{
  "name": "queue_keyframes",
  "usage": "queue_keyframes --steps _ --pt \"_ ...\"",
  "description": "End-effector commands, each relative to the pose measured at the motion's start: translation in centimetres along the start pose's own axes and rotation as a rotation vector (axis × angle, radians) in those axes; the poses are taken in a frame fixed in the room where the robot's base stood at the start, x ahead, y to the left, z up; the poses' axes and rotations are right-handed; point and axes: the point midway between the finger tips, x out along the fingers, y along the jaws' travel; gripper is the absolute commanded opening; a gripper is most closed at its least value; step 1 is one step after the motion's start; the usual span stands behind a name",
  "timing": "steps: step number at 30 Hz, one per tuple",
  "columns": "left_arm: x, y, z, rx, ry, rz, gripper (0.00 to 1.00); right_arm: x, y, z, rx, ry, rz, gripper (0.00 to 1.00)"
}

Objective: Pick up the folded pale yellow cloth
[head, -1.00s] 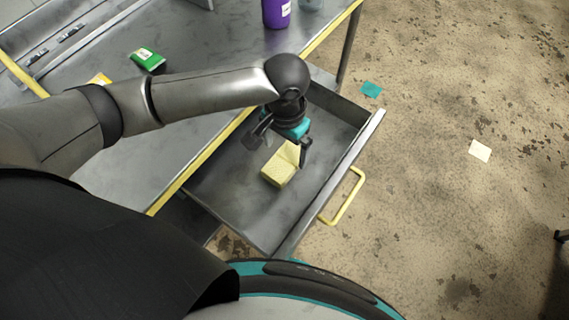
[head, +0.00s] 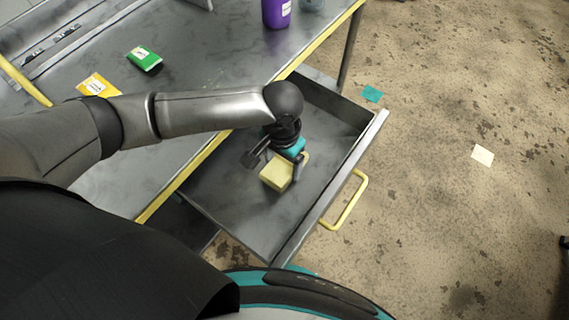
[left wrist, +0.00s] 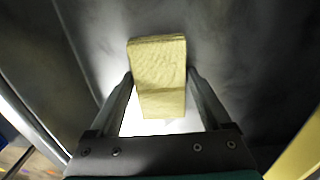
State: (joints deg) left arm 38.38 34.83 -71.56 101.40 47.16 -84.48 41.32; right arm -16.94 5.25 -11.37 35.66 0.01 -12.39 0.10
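The folded pale yellow cloth (head: 276,175) lies in the open grey drawer (head: 235,215), a thick block of layers. My left gripper (head: 274,168) points down over it, its fingers spread to either side. In the left wrist view the cloth (left wrist: 160,65) sits between the two fingertips of the left gripper (left wrist: 160,73), with the tips close to its side edges. I cannot tell whether they touch it. The left gripper looks open. Its wrist hides the cloth's far part in the head view. My right gripper is not in view.
The drawer has raised walls and a yellow handle (head: 345,200). The table (head: 200,60) above has a yellow edge and holds a purple bottle (head: 276,12), a green packet (head: 145,59) and an orange packet (head: 98,87). A teal card (head: 372,94) and a pale card (head: 483,155) lie on the floor.

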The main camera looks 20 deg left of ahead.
Motion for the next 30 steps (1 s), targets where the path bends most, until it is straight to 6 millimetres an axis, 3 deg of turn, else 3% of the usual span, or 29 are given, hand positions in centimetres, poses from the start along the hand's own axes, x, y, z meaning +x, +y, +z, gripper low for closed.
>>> queue_keyframes --steps 2,14,23,26,30 --pt "0.0 0.0 0.0 0.000 0.000 0.000 0.72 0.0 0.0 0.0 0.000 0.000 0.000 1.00" --pt "0.0 0.0 0.0 0.000 0.000 0.000 0.27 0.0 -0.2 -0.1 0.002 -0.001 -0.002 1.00" --pt "-0.5 0.0 0.0 0.000 0.001 0.001 0.26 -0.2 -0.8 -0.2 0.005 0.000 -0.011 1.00" --pt "-1.7 0.1 -0.1 0.000 0.002 0.002 0.26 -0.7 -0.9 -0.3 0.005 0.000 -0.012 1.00" --pt "-5.0 0.0 -0.1 0.000 0.004 0.002 0.26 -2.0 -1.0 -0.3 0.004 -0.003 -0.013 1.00"
